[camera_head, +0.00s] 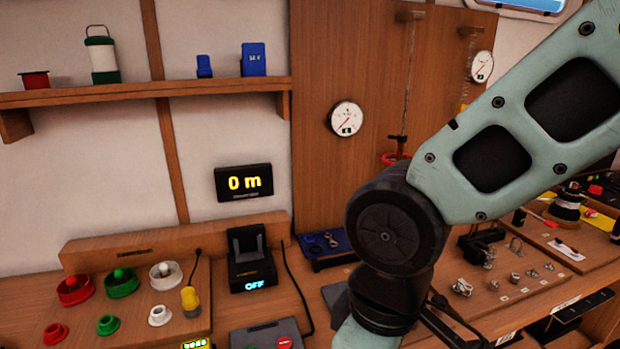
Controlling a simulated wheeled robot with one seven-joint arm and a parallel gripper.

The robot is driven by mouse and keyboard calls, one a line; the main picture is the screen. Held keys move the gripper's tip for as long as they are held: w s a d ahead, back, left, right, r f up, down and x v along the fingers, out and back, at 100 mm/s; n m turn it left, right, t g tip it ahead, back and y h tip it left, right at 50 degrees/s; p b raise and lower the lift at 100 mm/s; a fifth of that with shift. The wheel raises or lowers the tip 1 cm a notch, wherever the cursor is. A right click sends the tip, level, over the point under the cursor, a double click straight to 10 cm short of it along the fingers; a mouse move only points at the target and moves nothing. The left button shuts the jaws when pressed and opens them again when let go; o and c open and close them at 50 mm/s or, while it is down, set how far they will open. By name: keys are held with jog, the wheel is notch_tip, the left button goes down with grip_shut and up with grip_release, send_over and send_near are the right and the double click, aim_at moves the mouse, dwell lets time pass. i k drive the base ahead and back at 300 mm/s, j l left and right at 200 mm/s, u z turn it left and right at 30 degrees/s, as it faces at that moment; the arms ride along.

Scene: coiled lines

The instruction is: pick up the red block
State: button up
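I cannot pick out a clear red block in the head view. A small red piece (595,190) lies far right on the bench, too small to tell its shape. A round red spool-like part (75,290) and a smaller red ring-like part (54,333) sit at the lower left. My arm crosses the right half and runs down past the bottom edge. My gripper's fingers are out of view. The arm hides part of the bench behind it.
The bench holds green and white round parts (122,282), a yellow-topped tool (190,300), a black unit reading OFF (250,262), a blue tray (325,246) and several small metal fittings (482,254). A wall shelf (200,93) holds a lantern (102,55). A display (243,182) reads 0 m.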

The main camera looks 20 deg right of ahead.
aim_at(589, 212)
jog(key=l, duration=1.45)
jog(key=i+l, duration=0.15)
jog(key=l, duration=2.8)
jog(key=i+l, duration=0.15)
jog(key=l, duration=1.3)
